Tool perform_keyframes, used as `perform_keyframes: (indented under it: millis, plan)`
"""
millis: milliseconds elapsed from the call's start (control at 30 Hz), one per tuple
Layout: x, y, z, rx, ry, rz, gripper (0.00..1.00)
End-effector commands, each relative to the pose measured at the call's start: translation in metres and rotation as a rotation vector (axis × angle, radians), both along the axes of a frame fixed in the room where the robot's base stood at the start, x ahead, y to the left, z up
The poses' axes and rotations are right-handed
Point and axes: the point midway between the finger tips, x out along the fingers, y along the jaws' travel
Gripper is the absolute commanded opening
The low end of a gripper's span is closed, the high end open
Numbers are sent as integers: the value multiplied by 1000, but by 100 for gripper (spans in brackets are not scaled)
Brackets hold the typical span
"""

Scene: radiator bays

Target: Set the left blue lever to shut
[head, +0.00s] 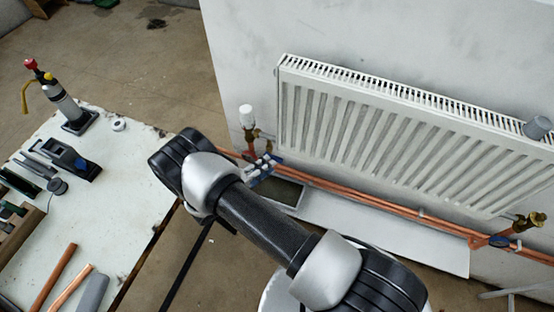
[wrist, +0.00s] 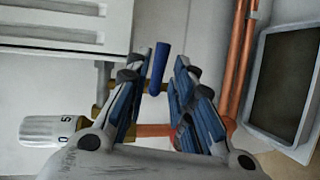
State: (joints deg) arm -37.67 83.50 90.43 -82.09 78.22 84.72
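The left blue lever (wrist: 159,66) shows in the wrist view on brass fittings below the radiator's left end. It points up in that picture, roughly in line with the long copper pipes. My gripper (wrist: 164,58) is open, with one finger on each side of the lever. A small gap shows on both sides, and I cannot tell how deep the lever sits between the fingers. In the head view my gripper (head: 266,168) is at the left valve, and the lever cannot be made out there. Another blue lever (head: 499,241) is on the right valve.
A white thermostat head (head: 247,117) stands just above the left valve; it also shows in the wrist view (wrist: 54,131). The white radiator (head: 400,135) hangs close by. Copper pipes (head: 380,207) run along the wall. A grey tray (head: 287,194) lies below. A workbench (head: 125,190) with tools is left.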

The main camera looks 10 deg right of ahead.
Motion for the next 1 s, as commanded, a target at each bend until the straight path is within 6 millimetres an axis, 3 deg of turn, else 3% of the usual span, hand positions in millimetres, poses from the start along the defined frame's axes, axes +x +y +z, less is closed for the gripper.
perform_keyframes:
  millis: [133, 367, 733, 1000]
  plan:
    - [14, -26, -8, 0, 1, -5, 22]
    - [27, -47, -13, 0, 2, -2, 22]
    - [30, -50, -13, 0, 1, 0, 22]
    - [30, -50, -13, 0, 1, 0, 4]
